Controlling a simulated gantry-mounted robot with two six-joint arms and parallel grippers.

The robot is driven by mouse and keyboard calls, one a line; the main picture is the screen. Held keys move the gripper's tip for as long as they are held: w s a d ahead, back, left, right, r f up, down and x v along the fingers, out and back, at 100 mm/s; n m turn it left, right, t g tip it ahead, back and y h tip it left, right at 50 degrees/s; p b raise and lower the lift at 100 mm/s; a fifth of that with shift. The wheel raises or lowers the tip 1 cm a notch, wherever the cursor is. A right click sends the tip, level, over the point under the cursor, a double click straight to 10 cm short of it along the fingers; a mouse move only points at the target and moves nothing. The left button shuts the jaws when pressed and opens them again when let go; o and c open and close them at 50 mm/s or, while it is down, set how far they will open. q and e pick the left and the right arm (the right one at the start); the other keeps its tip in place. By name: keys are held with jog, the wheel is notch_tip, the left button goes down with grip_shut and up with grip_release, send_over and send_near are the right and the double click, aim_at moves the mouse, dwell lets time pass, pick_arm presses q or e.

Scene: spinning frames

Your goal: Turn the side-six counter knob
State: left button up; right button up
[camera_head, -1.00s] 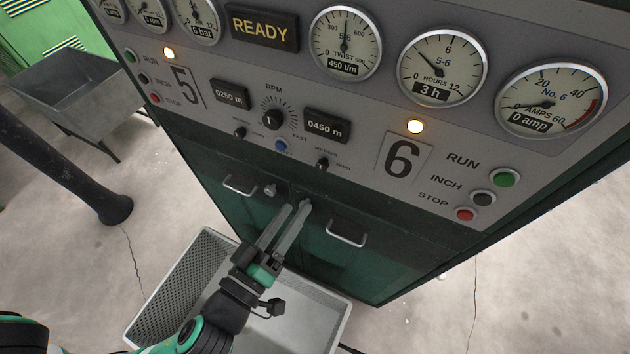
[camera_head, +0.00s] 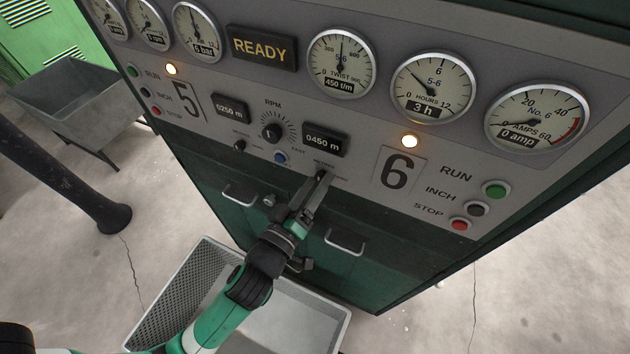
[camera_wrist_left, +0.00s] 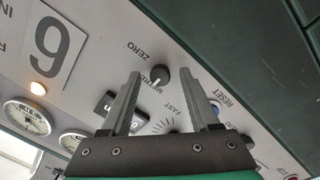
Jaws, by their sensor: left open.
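The side-six counter knob (camera_wrist_left: 160,77) is a small black knob with a pale pointer line, next to the METRES and ZERO labels in the left wrist view. In the head view it sits below the 0450 m counter (camera_head: 325,140) and is mostly hidden by my gripper tips. My left gripper (camera_head: 318,182) is open and reaches up to the panel there. In the left wrist view its two fingers (camera_wrist_left: 152,68) lie on either side of the knob. I cannot tell whether they touch it. My right gripper is not in view.
The RPM dial (camera_head: 272,132), a blue button (camera_head: 280,157) and the side-five knob (camera_head: 239,146) are to the left on the panel (camera_head: 350,185). The side-six RUN button (camera_head: 495,189) is to the right. Cabinet handles (camera_head: 345,243) and a grey bin (camera_head: 200,290) are below.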

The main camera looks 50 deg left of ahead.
pick_arm(q)
grip_shut()
dwell(0.3)
jog(key=shift+m, duration=0.4)
jog(key=m+p, duration=0.1)
jog(key=m, duration=0.2)
jog(key=shift+m, duration=0.3)
jog(key=m+p, duration=0.1)
jog(key=m, duration=0.3)
jog(key=shift+r+g, duration=0.1)
jog(key=shift+g, duration=0.2)
jog(key=m+p, duration=0.1)
jog(key=m, duration=0.4)
jog(key=shift+p, duration=0.4)
jog(key=m+p, duration=0.1)
jog(key=m, duration=0.2)
jog(key=shift+m+y, duration=0.3)
jog(key=shift+m, duration=0.1)
